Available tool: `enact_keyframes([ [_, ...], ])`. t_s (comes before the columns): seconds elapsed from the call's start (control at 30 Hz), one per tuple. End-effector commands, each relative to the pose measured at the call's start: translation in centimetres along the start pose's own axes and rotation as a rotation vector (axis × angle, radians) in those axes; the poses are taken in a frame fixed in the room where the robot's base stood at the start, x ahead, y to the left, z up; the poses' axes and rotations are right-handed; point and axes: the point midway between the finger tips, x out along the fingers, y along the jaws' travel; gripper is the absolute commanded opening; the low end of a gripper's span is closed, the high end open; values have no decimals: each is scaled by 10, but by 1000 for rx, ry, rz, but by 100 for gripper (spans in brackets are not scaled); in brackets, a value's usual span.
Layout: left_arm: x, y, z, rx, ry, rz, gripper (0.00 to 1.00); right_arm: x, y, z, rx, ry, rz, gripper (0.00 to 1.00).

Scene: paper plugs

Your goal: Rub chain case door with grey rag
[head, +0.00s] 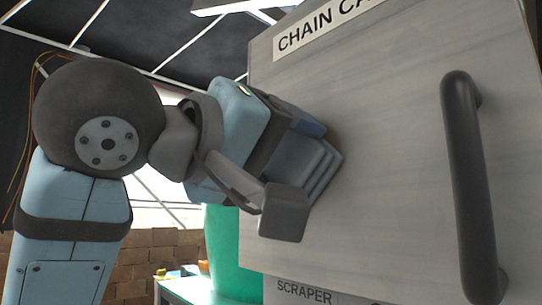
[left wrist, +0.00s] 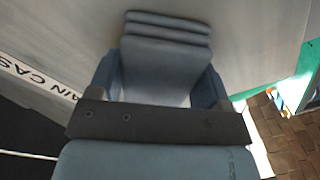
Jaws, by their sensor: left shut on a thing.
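The chain case door (head: 390,150) is a large pale grey panel filling the right of the head view, with a label reading "CHAIN CA" (head: 320,27) at its top. A grey-blue folded rag (head: 318,168) lies against the door's left part, seemingly touching it. My left gripper (head: 298,165) is shut on the rag from the left. In the left wrist view the rag (left wrist: 165,65) shows as stacked folds between the two fingers, with the door (left wrist: 60,35) behind it. The rag's contact face is hidden. My right gripper is in neither view.
A dark vertical bar handle (head: 470,190) stands out from the door's right side. A panel labelled "SCRAPER" (head: 305,293) is below. A green cylinder (head: 230,250) and a table (head: 185,290) with small items stand behind at the lower left, before a brick-like wall (head: 140,260).

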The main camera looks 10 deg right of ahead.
Motion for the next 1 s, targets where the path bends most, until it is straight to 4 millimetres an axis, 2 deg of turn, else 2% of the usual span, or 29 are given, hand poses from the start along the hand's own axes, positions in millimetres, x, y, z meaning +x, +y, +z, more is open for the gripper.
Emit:
enact_keyframes([
  [0.2, -1, 15, 15, 2, -1, 2, 53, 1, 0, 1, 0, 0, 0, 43],
  [0.47, -1, 21, 21, 2, -1, 2, 53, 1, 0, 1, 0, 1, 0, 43],
  [0.8, 0, 41, 42, 3, -2, 2, 53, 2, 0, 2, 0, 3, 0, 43],
  [1.0, 0, 45, 47, 0, -1, 2, 53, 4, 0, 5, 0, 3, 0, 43],
])
